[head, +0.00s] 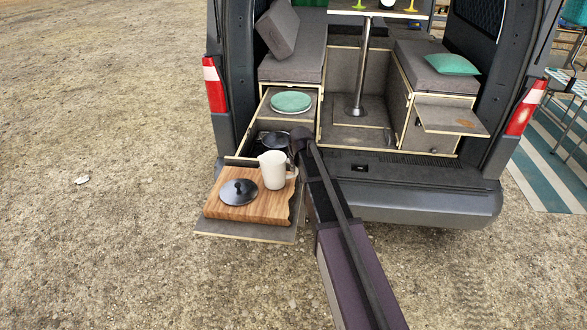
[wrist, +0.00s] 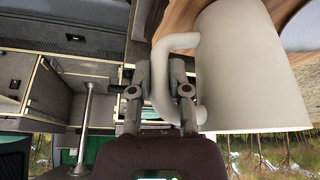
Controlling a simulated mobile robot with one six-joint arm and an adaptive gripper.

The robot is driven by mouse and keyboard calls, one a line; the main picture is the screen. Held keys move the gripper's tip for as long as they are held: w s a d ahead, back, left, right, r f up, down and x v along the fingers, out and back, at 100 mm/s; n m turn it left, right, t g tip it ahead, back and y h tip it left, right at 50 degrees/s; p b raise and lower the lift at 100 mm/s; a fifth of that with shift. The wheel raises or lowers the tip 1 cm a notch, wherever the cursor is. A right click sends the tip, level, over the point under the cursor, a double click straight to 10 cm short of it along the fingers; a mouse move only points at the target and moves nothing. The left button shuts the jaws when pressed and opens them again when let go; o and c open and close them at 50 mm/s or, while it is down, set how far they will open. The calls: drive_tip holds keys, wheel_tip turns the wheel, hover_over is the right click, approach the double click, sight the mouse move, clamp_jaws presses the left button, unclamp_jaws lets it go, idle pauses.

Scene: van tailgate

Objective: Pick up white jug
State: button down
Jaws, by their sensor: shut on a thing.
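The white jug (head: 273,171) stands upright at the right rear part of the wooden board, seen in the head view. In the wrist view the jug (wrist: 250,70) fills the right side, with its handle toward my gripper. My gripper (wrist: 160,95) is shut on the jug's handle, with one finger on each side of it. In the head view my arm comes from the lower right and my gripper (head: 298,150) is at the jug's right side, its fingers mostly hidden. I cannot tell whether the jug's base touches the board.
The wooden board (head: 222,211) carries a dark lid (head: 238,191) left of the jug. A dark pot (head: 275,141) sits behind in the pull-out drawer. A green plate (head: 291,102) lies farther back. The van's bumper (head: 420,203) is to the right. Open gravel lies left.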

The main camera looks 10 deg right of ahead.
drive_tip(key=shift+r+p, duration=0.3)
drive_tip(key=shift+r, duration=0.05)
drive_tip(key=shift+r+p, duration=1.35)
drive_tip(key=shift+p, duration=0.05)
drive_tip(key=s+d, duration=0.3)
drive_tip(key=s, duration=0.4)
drive_tip(key=s+d+r+p, duration=0.1)
drive_tip(key=s+d, duration=0.2)
drive_tip(key=s, duration=0.4)
drive_tip(key=shift+s+r, duration=0.25)
drive_tip(key=shift+s+d, duration=0.1)
drive_tip(key=shift+d, duration=0.05)
drive_tip(key=shift+s+f, duration=0.1)
idle(0.3)
